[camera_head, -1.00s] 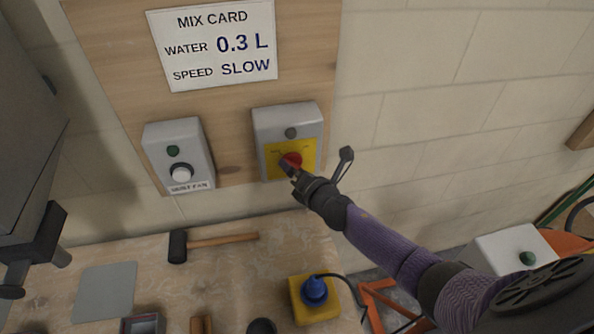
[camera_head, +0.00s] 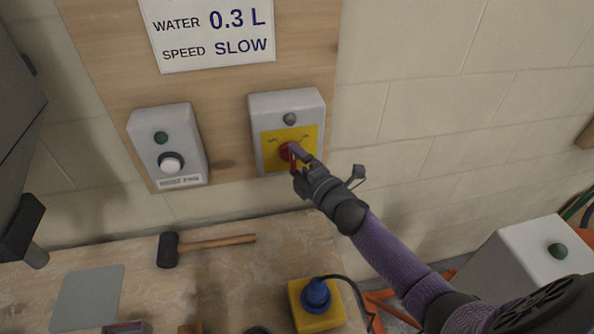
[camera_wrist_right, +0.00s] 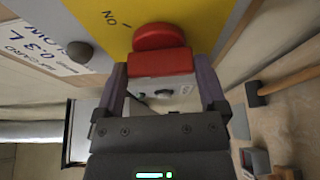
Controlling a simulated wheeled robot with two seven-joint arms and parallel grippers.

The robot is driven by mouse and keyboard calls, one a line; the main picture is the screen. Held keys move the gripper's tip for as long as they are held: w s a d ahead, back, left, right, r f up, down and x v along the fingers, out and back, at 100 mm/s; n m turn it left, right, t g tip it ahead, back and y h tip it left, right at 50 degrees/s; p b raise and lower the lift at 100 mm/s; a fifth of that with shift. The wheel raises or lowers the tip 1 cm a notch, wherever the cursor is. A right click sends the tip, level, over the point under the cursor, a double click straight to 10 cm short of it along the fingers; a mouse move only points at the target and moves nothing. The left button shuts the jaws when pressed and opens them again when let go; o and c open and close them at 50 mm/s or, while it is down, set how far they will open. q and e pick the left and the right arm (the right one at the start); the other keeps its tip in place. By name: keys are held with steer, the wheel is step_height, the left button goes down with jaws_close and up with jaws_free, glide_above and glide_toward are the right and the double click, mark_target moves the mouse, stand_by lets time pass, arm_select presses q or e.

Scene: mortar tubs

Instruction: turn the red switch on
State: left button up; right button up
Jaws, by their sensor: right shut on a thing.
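The red switch (camera_head: 286,153) is a round knob with a bar-shaped grip on the yellow plate (camera_head: 269,163) of a grey wall box (camera_head: 287,101). My right gripper (camera_head: 296,160) reaches it from the lower right and is shut on it. In the right wrist view the red grip (camera_wrist_right: 162,63) sits between my two purple fingers, with the round red base (camera_wrist_right: 160,38) just beyond. An "ON" mark (camera_wrist_right: 112,18) shows on the yellow plate there. The small round lamp (camera_head: 289,119) above the switch looks grey and unlit. Fingers partly cover the knob. My left gripper is not seen.
Below, the bench holds a mallet (camera_head: 215,243), a grey plate (camera_head: 90,296) and a blue plug in a yellow block (camera_head: 318,298). A white box (camera_head: 530,255) stands at right.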

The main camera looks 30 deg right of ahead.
steer(key=m+t+b, duration=0.1)
steer(key=m, duration=0.1)
steer(key=m+b, duration=0.1)
steer(key=m, duration=0.1)
steer(key=m+t+b, duration=0.1)
steer(key=m+b, duration=0.1)
steer(key=shift+f+t+h, duration=0.3)
steer(key=shift+f, duration=0.05)
steer(key=m+h+b, duration=0.1)
steer(key=m, duration=0.2)
steer(key=shift+a+m+t, duration=0.1)
steer(key=shift+m+t, duration=0.3)
steer(key=o, duration=0.9)
steer(key=shift+s, duration=0.1)
